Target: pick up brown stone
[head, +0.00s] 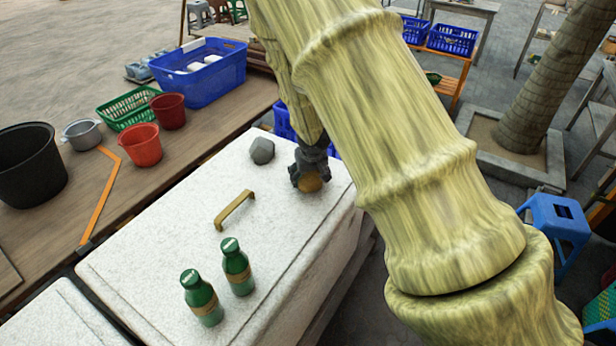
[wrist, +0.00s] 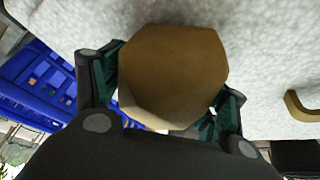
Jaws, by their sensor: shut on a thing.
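The brown stone (head: 310,182) is at the far right part of the white speckled chest top, seen in the head view. It fills the middle of the wrist view (wrist: 172,75), a faceted tan-brown lump. My gripper (head: 308,172) is shut on it, with one finger on each side of the stone in the wrist view (wrist: 168,100). Whether the stone still touches the white top cannot be told. My arm covers the area to the right of the gripper in the head view.
A grey stone (head: 262,151) lies left of my gripper on the white chest (head: 165,245). A brass handle (head: 234,210) and two green bottles (head: 202,298) (head: 238,267) stand nearer. A blue basket (wrist: 40,85) is beside the chest. The chest's middle left is clear.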

